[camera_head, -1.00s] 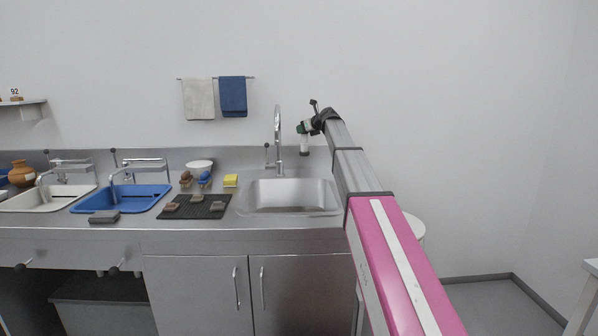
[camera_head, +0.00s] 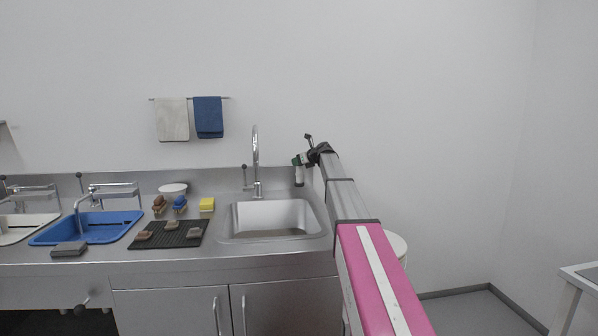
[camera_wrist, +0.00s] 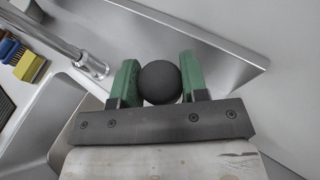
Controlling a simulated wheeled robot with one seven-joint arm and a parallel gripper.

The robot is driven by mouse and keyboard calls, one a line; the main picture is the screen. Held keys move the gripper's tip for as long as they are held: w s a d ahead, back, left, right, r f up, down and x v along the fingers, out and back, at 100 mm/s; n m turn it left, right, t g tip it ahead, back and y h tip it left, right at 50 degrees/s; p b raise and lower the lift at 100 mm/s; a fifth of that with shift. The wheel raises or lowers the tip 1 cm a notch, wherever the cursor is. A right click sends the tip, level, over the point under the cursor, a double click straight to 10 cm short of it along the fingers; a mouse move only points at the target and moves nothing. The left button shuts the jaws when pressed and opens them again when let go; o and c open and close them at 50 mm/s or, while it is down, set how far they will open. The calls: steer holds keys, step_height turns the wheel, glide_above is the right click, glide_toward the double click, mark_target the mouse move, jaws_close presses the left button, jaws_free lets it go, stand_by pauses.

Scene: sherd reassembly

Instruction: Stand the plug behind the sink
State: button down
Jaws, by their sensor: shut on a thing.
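My gripper (camera_head: 299,160) has green fingers and is shut on the plug. In the wrist view the plug's round black top (camera_wrist: 160,82) sits between the two fingers (camera_wrist: 158,84). In the head view a pale cylinder with a dark lower end, seemingly the plug's body (camera_head: 299,176), hangs upright below the fingers. It shows against the steel backsplash near the back right corner of the steel sink (camera_head: 228,222). I cannot tell whether its lower end touches the counter. In the wrist view its lower part is hidden.
A tall chrome tap (camera_head: 256,165) stands behind the sink, left of my gripper, with a black-knobbed rod (camera_head: 245,175) beside it. The counter ends right of the sink.

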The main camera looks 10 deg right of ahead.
mark_target(299, 169)
steer(key=shift+f, duration=2)
steer(key=c, duration=0.6)
jaws_free()
steer(key=shift+f, duration=0.1)
steer(key=shift+c, duration=0.2)
steer(key=v, duration=1.2)
